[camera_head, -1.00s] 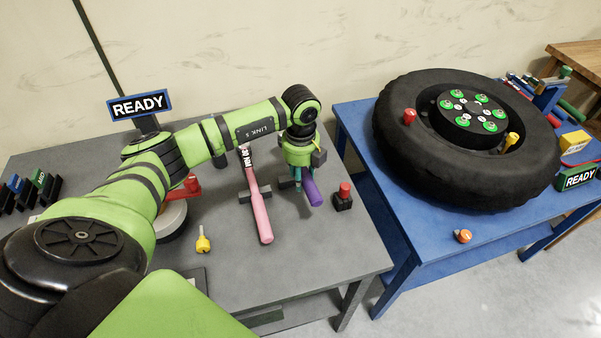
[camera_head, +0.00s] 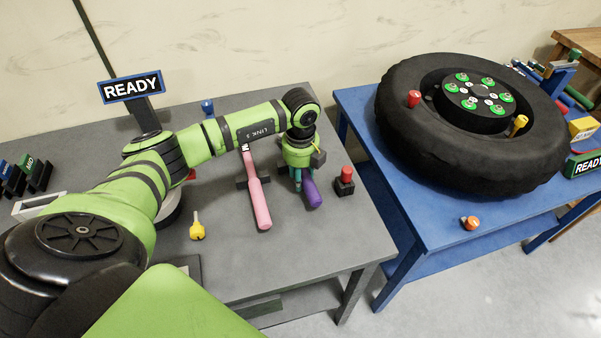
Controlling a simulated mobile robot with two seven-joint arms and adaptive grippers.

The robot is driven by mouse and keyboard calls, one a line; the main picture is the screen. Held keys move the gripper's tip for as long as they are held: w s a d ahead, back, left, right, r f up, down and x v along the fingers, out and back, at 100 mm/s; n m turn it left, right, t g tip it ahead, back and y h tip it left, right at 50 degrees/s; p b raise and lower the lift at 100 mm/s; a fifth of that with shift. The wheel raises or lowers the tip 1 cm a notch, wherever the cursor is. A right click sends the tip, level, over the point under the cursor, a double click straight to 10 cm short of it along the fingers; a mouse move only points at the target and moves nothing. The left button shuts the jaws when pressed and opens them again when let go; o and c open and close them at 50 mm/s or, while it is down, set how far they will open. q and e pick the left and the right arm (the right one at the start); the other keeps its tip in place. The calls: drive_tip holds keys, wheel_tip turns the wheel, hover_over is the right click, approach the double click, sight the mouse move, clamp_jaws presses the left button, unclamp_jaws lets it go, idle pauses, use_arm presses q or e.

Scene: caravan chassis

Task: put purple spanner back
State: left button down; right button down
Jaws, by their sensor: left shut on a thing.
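The purple spanner (camera_head: 312,193) is at the right part of the grey table, beside a pink-handled tool. Only its purple handle shows clearly; the rest is hidden under my left gripper. My left gripper (camera_head: 299,180) points down from the arm's end and is shut on the spanner. I cannot tell whether the spanner touches the table or a holder. My right gripper is out of view.
The pink-handled tool (camera_head: 259,202) lies just left of the gripper in a dark holder. A red-topped block (camera_head: 345,181) stands close on the right. A yellow key-like piece (camera_head: 197,227) lies nearer. A blue table (camera_head: 440,225) bears a big tyre (camera_head: 405,125).

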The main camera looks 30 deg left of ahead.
use_arm(q)
drive_tip(key=shift+r, duration=0.1)
drive_tip(key=c, duration=0.7)
unclamp_jaws()
drive_tip(key=shift+o, duration=0.2)
drive_tip(key=shift+s, duration=0.1)
wheel_tip(320, 180, up, 12)
drive_tip(key=shift+d, duration=0.1)
